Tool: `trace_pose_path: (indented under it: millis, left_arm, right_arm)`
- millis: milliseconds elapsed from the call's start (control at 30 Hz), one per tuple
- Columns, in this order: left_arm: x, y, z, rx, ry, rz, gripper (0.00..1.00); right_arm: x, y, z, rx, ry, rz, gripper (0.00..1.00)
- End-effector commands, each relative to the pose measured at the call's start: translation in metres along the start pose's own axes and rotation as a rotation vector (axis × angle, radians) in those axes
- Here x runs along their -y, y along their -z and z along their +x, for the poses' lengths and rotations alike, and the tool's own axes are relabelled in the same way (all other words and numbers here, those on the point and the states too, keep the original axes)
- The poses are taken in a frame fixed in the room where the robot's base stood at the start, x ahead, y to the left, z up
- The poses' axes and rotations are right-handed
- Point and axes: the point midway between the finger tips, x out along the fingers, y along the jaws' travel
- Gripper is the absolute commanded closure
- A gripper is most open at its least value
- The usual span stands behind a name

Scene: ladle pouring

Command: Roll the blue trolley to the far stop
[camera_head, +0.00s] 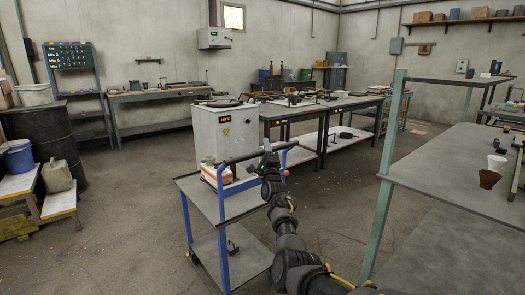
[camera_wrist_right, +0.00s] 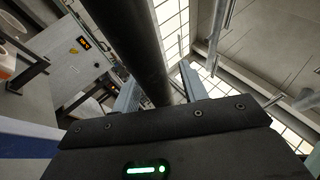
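The blue trolley (camera_head: 240,203) has blue posts and two grey shelves and stands on the floor in the middle of the head view. Its dark handle bar (camera_head: 242,157) runs across the top. My right gripper (camera_head: 268,151) is at the right part of this bar. In the right wrist view, the dark bar (camera_wrist_right: 137,40) passes between the two fingers of my right gripper (camera_wrist_right: 160,78), which sit close on both sides of it. My left gripper is not in view. I cannot make out a marked far stop.
Long workbenches (camera_head: 340,103) stand behind. A green-posted table (camera_head: 460,165) is at the right, a dark drum (camera_head: 50,140) at the left. Floor between is open.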

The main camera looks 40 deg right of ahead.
Motion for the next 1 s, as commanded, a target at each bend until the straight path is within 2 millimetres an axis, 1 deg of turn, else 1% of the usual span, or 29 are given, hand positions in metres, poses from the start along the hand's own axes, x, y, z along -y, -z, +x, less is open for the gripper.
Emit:
trace_pose_path:
  millis: [233,367,467,700,800,900,1000]
  left_arm:
    - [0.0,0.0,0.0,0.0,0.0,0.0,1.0]
    - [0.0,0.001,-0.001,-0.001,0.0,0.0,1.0]
    - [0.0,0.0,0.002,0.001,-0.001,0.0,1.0]
    - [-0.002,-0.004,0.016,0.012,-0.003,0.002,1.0]
    - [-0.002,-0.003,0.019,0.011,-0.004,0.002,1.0]
    - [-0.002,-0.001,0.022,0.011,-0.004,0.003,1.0]
    - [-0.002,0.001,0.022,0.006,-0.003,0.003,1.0]
  right_arm:
    - [-0.001,-0.002,-0.001,0.001,0.0,0.001,0.57]
    - [-0.001,-0.002,-0.01,0.001,0.0,0.001,0.57]
    - [-0.001,-0.002,-0.025,0.001,-0.001,-0.001,0.57]
    - [-0.001,-0.001,-0.073,0.0,-0.002,0.0,0.57]
    - [-0.001,-0.001,-0.089,0.001,-0.002,-0.001,0.57]
    - [-0.001,-0.001,-0.1,0.001,-0.001,0.001,0.57]
    - [0.0,-0.001,-0.106,0.0,0.0,0.001,0.57]
